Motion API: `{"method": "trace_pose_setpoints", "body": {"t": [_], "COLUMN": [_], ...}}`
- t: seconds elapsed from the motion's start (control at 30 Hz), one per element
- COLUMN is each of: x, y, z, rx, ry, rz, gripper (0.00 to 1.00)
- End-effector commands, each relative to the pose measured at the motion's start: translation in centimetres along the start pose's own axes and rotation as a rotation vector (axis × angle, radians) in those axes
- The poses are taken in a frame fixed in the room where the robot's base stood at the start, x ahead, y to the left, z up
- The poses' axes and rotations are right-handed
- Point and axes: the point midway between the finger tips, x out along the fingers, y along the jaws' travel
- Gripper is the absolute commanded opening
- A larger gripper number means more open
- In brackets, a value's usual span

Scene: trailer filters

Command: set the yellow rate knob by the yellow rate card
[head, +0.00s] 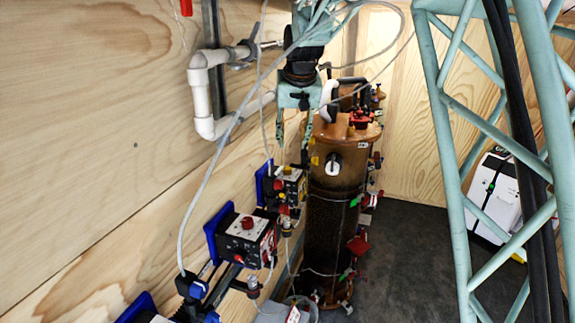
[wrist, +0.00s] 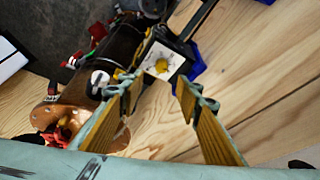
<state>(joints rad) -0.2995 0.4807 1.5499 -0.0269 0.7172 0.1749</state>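In the wrist view, a yellow knob (wrist: 161,66) sits on a white square face (wrist: 153,54) of a dark box. A dark mark lies beside the knob; its setting is too small to read. My gripper (wrist: 160,88) is open, with its two yellow-brown fingers apart and nothing between them. The knob appears just beyond the gap between the fingertips. In the head view, my gripper (head: 293,132) points down above a small pump box (head: 290,181) beside the brown column. I cannot make out the yellow rate card in either view.
The tall brown column (head: 331,215) with its valves stands close to the right of my gripper. Another box with a red knob (head: 247,223) is mounted nearer on the wooden wall. A white pipe (head: 203,95) runs along the wall. Loose tubes hang around the arm.

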Motion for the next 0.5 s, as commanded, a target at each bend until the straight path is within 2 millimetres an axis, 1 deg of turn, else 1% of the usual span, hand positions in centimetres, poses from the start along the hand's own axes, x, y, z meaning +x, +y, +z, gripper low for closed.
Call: {"method": "trace_pose_setpoints", "body": {"t": [0.2,0.5], "x": [0.63,0.65], "y": [-0.41,-0.41], "z": [-0.49,-0.47], "rx": [-0.001,-0.001], "ry": [0.001,0.001], "rz": [-0.001,-0.001], "gripper": [0.32,0.32]}}
